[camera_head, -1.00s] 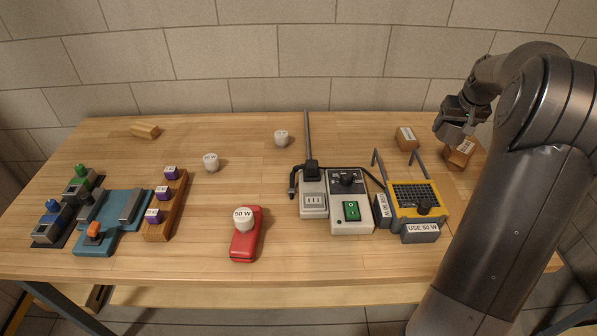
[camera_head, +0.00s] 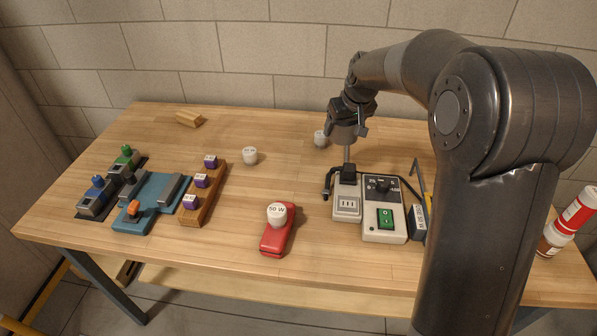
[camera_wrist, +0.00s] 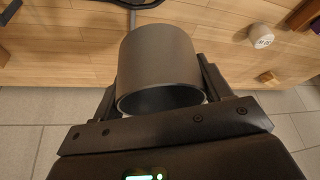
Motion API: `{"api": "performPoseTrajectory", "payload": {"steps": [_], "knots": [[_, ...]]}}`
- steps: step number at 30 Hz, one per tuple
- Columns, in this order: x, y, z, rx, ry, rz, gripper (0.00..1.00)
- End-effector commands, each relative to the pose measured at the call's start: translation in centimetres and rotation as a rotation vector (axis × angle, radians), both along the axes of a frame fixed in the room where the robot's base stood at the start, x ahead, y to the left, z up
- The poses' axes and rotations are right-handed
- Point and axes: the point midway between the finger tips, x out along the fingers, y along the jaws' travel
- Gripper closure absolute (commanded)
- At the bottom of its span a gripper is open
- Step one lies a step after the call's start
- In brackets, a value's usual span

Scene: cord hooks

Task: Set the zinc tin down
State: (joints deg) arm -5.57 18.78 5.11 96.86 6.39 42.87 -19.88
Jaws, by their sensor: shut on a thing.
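The zinc tin (camera_wrist: 158,58) is a plain grey cylinder with its open, hollow end towards the wrist camera. My gripper (camera_wrist: 160,88) is shut on it, with one finger on each side of its wall. In the head view my gripper (camera_head: 352,112) is over the back of the table, and the tin (camera_head: 342,134) hangs below it, above the grey cord rod behind the socket box. The tin looks clear of the tabletop, but the exact gap is hard to tell.
A white labelled cup (camera_head: 320,139) is just left of the tin, another (camera_head: 250,156) farther left. The socket box (camera_head: 347,205) and green-switch box (camera_head: 384,215) stand in front. A red base (camera_head: 278,238), purple-block rack (camera_head: 205,195) and wooden block (camera_head: 189,119) lie left. My arm hides the right side.

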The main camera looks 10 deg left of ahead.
Motion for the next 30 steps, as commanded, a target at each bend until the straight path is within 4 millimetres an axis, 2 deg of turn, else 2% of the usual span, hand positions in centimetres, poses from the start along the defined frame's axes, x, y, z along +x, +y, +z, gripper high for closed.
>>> {"api": "performPoseTrajectory", "payload": {"steps": [2,4,9,14,24,30], "knots": [[-0.4,1.3,0.0,0.001,-0.001,0.021,0.56],[-0.4,1.1,-1.5,-0.001,0.004,0.017,0.56],[-0.4,1.0,-4.1,-0.001,0.003,0.017,0.56],[-0.2,2.0,-5.6,-0.001,0.002,0.018,0.56],[1.2,9.2,-10.0,0.0,0.001,0.021,0.56],[1.8,12.0,-11.7,-0.001,0.001,0.017,0.56]]}}
